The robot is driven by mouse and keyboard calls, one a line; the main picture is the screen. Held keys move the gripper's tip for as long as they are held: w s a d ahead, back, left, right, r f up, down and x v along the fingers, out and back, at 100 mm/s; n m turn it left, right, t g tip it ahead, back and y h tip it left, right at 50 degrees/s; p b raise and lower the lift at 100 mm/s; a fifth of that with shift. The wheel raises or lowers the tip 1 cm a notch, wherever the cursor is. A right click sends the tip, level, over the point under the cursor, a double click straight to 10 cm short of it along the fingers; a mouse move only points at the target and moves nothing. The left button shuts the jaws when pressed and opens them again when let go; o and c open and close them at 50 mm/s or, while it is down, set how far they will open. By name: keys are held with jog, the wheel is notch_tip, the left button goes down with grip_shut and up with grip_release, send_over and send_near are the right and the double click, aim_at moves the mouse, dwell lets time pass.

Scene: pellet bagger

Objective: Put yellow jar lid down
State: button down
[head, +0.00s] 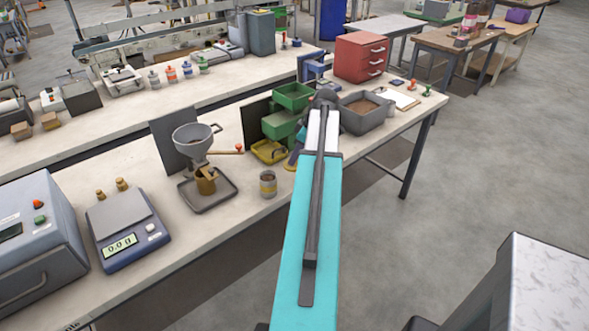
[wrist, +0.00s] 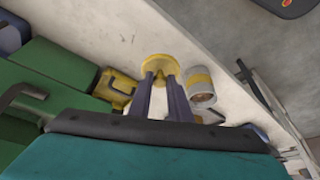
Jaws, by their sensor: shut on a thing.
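My gripper (wrist: 161,79) is shut on the round yellow jar lid (wrist: 160,64), which sits between its purple fingertips in the wrist view. The jar (wrist: 202,88), a small container with a yellow-brown band, is just right of the lid and apart from it in that view. In the head view the jar (head: 268,184) stands on the bench near its front edge. My teal arm covers most of the gripper there, and I cannot make out the lid. Whether the lid touches the bench is not clear.
A funnel stand (head: 208,190) and a scale (head: 125,228) are left of the jar. A grey pellet bin (head: 376,128) stands right of my arm. Some bare bench shows around the jar.

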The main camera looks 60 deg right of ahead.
aim_at(295, 169)
jog(key=shift+f, duration=1.25)
jog(key=shift+f+p, duration=0.8)
jog(key=shift+f, duration=1.1)
jog(key=shift+f, duration=0.15)
jog(key=c, duration=1.6)
grip_release()
jog(key=shift+c, duration=0.2)
jog(key=shift+r, duration=0.25)
jog(key=b+v, duration=0.2)
jog(key=v, duration=1)
jog(key=shift+b, duration=0.4)
